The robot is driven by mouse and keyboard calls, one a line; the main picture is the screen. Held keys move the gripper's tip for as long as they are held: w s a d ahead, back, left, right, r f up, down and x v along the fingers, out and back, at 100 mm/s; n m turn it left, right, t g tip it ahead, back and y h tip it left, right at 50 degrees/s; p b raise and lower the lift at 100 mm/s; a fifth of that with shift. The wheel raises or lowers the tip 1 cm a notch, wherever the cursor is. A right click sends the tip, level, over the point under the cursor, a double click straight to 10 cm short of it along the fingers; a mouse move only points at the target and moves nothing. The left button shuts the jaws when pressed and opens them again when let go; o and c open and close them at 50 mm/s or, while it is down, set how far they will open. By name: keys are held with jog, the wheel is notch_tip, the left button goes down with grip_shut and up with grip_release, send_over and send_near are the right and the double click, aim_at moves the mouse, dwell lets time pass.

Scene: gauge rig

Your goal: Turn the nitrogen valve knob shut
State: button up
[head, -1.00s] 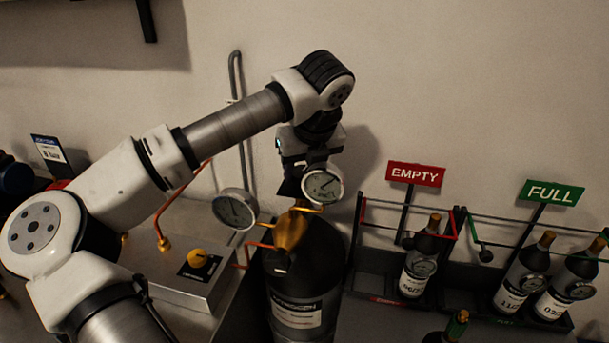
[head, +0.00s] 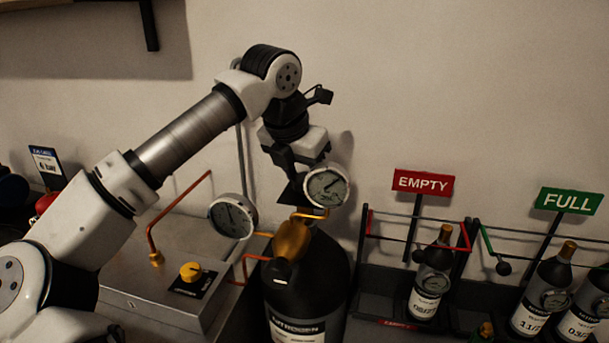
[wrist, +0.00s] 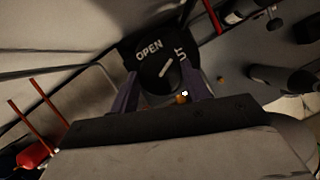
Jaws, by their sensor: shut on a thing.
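The nitrogen cylinder (head: 330,265) is black with a brass-coloured top and stands below my gripper (head: 293,192). In the wrist view the valve knob (wrist: 158,72) is dark and round with a white pointer line. The line slants up and right, away from the word OPEN and toward a second, partly covered word that looks like SHUT. My gripper is shut on the knob, with one finger at each side of it. In the head view the knob is hidden behind the gauge and fingers.
Two round gauges, a right one (head: 327,187) and a left one (head: 232,216), sit close to my gripper. A metal box (head: 150,290) with a yellow knob (head: 190,271) is at left. Bottle racks under the EMPTY sign (head: 423,183) and FULL sign (head: 568,201) are at right.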

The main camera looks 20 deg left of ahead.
jog(key=m+h, duration=0.1)
jog(key=m, duration=0.1)
jog(key=m+g+p, duration=0.1)
jog(key=m, duration=0.2)
jog(key=shift+w+a+r+h, duration=0.1)
jog(key=shift+h, duration=0.3)
jog(key=shift+m, duration=0.3)
jog(key=o, duration=1)
jog(key=b+v, duration=0.1)
jog(key=v, duration=1.2)
jog(key=shift+r, duration=0.4)
jog(key=shift+a, duration=0.15)
